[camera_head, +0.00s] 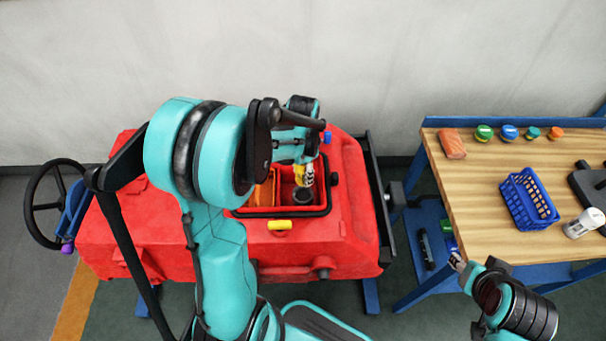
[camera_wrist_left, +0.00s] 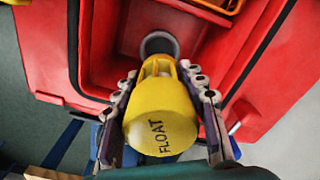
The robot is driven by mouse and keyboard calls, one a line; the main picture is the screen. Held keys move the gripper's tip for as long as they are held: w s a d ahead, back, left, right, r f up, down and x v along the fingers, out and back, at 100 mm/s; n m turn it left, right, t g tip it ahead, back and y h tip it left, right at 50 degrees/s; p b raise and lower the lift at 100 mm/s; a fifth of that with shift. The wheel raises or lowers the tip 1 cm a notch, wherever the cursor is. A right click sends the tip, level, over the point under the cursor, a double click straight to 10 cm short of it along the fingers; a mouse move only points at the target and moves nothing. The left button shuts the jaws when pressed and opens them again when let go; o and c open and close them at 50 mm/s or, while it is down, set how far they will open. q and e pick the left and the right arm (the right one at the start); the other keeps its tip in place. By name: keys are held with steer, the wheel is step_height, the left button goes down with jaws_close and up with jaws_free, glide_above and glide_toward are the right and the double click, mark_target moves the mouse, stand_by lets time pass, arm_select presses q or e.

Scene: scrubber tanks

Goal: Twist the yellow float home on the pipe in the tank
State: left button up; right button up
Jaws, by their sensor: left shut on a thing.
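The yellow float (camera_wrist_left: 160,120), marked FLOAT, fills the middle of the left wrist view. My left gripper (camera_wrist_left: 159,76) is shut on it, one finger on each side. In the head view the float (camera_head: 308,180) shows small, inside the opening of the red tank (camera_head: 340,225). The dark round pipe (camera_wrist_left: 158,44) lies just beyond the float's narrow far end and in line with it. Whether float and pipe touch or are engaged, I cannot tell. My right gripper (camera_head: 457,262) is by the workbench's front left corner; its fingers are too small to read.
An orange part (camera_head: 265,190) sits in the opening's left side. A yellow latch (camera_head: 279,225) is on the front rim. The wooden workbench (camera_head: 480,185) at right holds a blue basket (camera_head: 528,199), a white jar (camera_head: 585,223), several coloured lids and an orange-brown block (camera_head: 452,144).

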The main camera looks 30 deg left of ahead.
arm_select(q)
steer(key=shift+f+b, duration=1.8)
steer(key=shift+f, duration=0.65)
steer(key=n, duration=0.2)
steer(key=shift+n, duration=0.3)
steer(key=shift+n, duration=1.3)
